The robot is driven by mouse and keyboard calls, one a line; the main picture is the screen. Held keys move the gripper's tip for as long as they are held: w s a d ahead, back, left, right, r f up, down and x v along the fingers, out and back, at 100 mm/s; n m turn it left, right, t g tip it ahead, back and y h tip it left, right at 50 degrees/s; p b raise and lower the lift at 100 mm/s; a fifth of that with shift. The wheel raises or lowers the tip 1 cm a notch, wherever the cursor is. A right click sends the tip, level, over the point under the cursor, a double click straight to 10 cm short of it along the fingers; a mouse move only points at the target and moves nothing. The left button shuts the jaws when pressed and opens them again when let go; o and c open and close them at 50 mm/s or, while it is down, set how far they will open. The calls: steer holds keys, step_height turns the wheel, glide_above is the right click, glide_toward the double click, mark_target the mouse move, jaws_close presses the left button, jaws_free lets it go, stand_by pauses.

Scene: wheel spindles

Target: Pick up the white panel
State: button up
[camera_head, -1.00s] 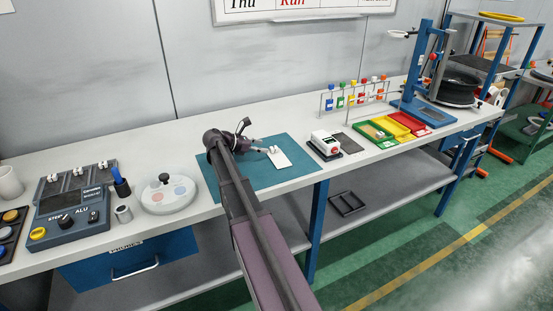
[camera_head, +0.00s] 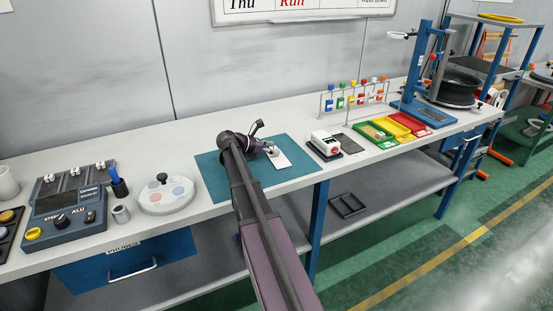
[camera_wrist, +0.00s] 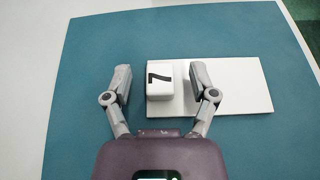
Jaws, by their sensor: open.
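The white panel (camera_head: 281,160) is a flat rectangle lying on the teal mat (camera_head: 305,166).
A white device with a red button (camera_head: 327,144) stands right of the mat. A round white dish (camera_head: 166,196) and a grey-blue console (camera_head: 70,205) are to the left. Colored trays (camera_head: 405,124) lie farther right. The teal mat has free room around the panel.

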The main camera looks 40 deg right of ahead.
steer(key=shift+c, duration=0.2)
stand_by(0.3)
jaws_close()
steer(key=shift+r, duration=0.15)
step_height(320, 180, up, 10)
steer(key=p, duration=1)
stand_by(0.8)
